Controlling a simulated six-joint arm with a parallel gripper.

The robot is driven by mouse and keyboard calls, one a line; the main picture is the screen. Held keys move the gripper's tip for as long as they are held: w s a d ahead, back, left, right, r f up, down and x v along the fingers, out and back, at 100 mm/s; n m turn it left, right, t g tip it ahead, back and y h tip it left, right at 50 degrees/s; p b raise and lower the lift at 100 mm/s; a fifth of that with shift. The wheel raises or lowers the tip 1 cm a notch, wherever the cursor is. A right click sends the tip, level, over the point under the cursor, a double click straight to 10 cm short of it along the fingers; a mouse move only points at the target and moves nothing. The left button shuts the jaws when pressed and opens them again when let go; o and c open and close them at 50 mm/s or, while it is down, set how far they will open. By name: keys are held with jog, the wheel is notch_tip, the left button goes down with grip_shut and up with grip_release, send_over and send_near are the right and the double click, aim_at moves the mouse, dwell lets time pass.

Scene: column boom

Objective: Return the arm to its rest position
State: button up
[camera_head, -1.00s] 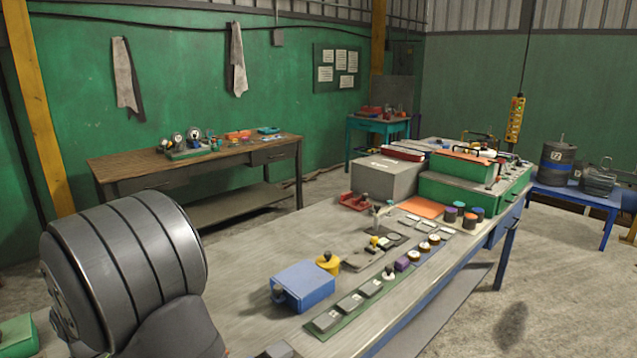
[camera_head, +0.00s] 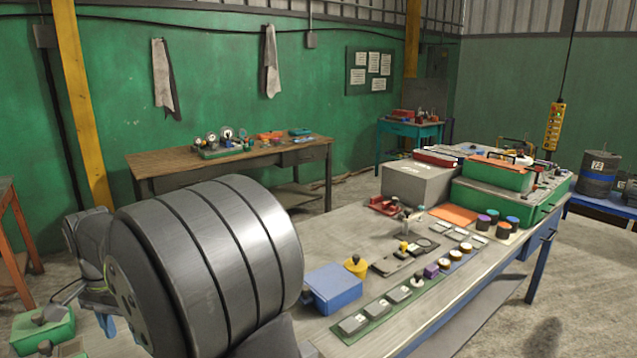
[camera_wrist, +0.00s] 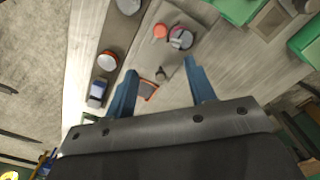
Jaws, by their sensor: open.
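My gripper (camera_wrist: 160,70) shows in the wrist view as two blue fingers spread apart, with nothing held between them. Bench tops with small parts lie beyond the fingers. In the head view, my large grey ribbed arm joint fills the lower left. A small blue part at the lower left edge (camera_head: 107,325), below my wrist, looks like a gripper finger; the rest of the gripper is hidden there.
The long workbench (camera_head: 345,225) holds a blue box (camera_head: 333,289), a yellow knobbed part (camera_head: 355,267), a green strip of grey blocks (camera_head: 380,317) and a grey box (camera_head: 416,183). A green block (camera_head: 42,330) is at lower left. A wooden table (camera_head: 230,155) stands behind.

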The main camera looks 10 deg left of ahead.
notch_tip(320, 180, down, 16)
jog(key=shift+r, duration=0.15)
jog(key=n, duration=0.3)
jog(key=shift+n, duration=0.4)
jog(key=n, duration=0.4)
jog(key=shift+n, duration=0.3)
jog(key=n, duration=0.4)
jog(key=shift+n, duration=2.2)
jog(key=shift+o, duration=0.4)
